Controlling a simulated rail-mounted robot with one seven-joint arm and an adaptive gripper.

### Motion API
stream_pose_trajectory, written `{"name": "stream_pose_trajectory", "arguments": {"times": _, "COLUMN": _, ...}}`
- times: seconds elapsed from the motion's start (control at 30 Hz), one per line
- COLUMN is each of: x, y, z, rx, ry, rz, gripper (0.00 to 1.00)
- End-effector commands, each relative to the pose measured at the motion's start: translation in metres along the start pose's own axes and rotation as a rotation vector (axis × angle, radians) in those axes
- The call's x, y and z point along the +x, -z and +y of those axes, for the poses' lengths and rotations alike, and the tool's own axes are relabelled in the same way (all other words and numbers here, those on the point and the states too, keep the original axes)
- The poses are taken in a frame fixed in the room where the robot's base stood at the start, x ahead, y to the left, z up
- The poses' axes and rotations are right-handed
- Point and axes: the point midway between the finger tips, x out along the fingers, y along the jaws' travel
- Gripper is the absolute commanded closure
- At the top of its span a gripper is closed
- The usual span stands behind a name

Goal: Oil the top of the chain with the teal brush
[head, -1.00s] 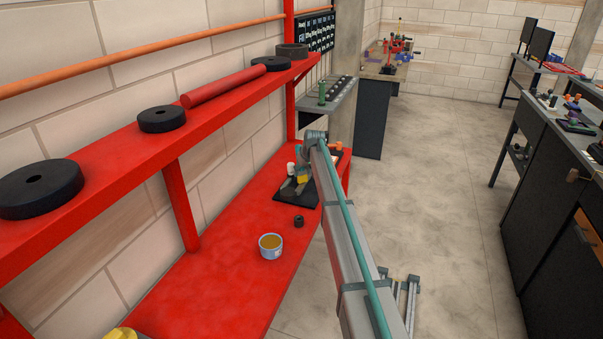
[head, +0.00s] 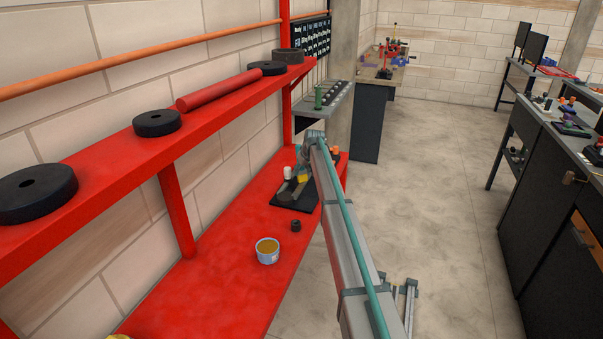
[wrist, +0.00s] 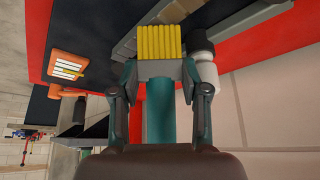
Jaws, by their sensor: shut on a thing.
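The teal brush (wrist: 161,112) is held in my gripper (wrist: 160,90), whose fingers close on it from both sides. Its yellow bristles (wrist: 160,42) point away from the wrist, over a black base (wrist: 95,22) with grey bars (wrist: 180,12). In the head view the bristles (head: 301,178) show as a small yellow patch above the black base (head: 281,203) on the red bench. I cannot make out chain links. The bristles and my gripper hide part of the base, and I cannot tell whether they touch anything.
A white bottle with a dark cap (wrist: 206,68) stands close beside the bristles. An orange item (wrist: 62,72) is at the left. On the red bench (head: 215,285) are a tin of amber liquid (head: 268,252) and a small black cylinder (head: 295,225). A red upper shelf (head: 100,165) runs along the wall.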

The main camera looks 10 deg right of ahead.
Motion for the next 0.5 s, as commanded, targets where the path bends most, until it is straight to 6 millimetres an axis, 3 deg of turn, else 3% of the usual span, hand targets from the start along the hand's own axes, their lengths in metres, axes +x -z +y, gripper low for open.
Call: {"name": "stream_pose_trajectory", "arguments": {"times": 0.5, "x": 0.008, "y": 0.011, "z": 0.013, "rx": -0.001, "ry": 0.000, "rz": 0.000, "gripper": 0.90}}
